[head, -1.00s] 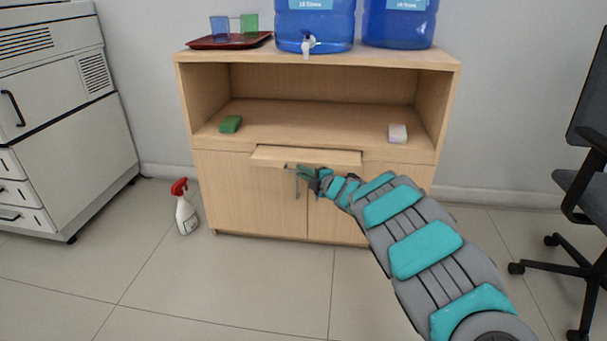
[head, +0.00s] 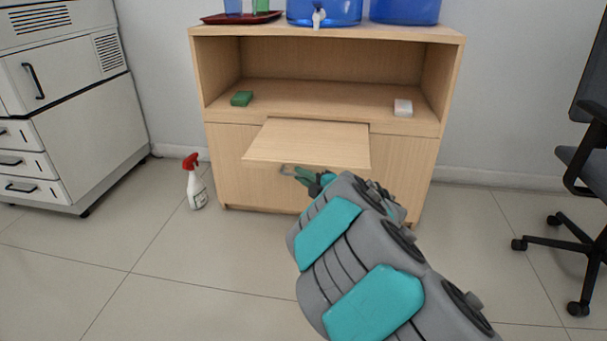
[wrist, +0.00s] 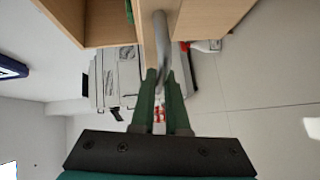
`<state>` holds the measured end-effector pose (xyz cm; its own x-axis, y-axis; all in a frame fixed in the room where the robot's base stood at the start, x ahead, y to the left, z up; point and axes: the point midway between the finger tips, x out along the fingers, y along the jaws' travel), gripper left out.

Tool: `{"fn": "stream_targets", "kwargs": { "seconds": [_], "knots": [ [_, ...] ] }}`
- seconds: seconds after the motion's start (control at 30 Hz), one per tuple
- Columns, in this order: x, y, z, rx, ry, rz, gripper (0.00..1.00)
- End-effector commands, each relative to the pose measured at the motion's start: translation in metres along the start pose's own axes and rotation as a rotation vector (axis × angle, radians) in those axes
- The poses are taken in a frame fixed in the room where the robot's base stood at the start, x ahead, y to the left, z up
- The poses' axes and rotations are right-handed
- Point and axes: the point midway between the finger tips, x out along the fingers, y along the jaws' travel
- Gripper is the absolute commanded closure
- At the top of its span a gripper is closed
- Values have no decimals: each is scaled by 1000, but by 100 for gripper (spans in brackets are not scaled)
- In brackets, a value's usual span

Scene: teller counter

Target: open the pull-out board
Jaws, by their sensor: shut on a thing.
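The pull-out board (head: 315,143) is a light wood panel that sticks out well from the front of the wooden cabinet (head: 420,165), just under its open shelf. A grey metal handle (head: 286,170) hangs at the board's front edge. My gripper (head: 302,175) is at that handle, below the board's front edge. In the wrist view the green fingers of my gripper (wrist: 162,80) are shut on the handle (wrist: 161,38). The cabinet doors behind are partly hidden by the board and my arm.
A green block (head: 241,98) and a white block (head: 403,108) lie on the shelf. Blue water jugs (head: 325,10) and a red tray (head: 240,18) stand on top. A spray bottle (head: 195,185) stands on the floor left, an office chair (head: 580,170) at right. The floor ahead is clear.

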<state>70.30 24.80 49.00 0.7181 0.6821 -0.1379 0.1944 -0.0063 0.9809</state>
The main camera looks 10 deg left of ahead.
Motion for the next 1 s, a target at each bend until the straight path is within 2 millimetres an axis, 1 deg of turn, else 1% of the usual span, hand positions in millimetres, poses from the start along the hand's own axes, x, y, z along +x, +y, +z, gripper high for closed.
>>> {"fn": "stream_targets", "kwargs": {
  "seconds": [0.4,0.43,0.67,0.7,1.0],
  "knots": [
    [0,-2,-2,0,3,-2,100],
    [0,-2,-2,0,3,-2,85],
    [-1,-1,-2,0,2,-1,60],
    [-1,-1,-2,0,2,-1,58],
    [-2,0,-2,0,1,0,58]
  ]
}}
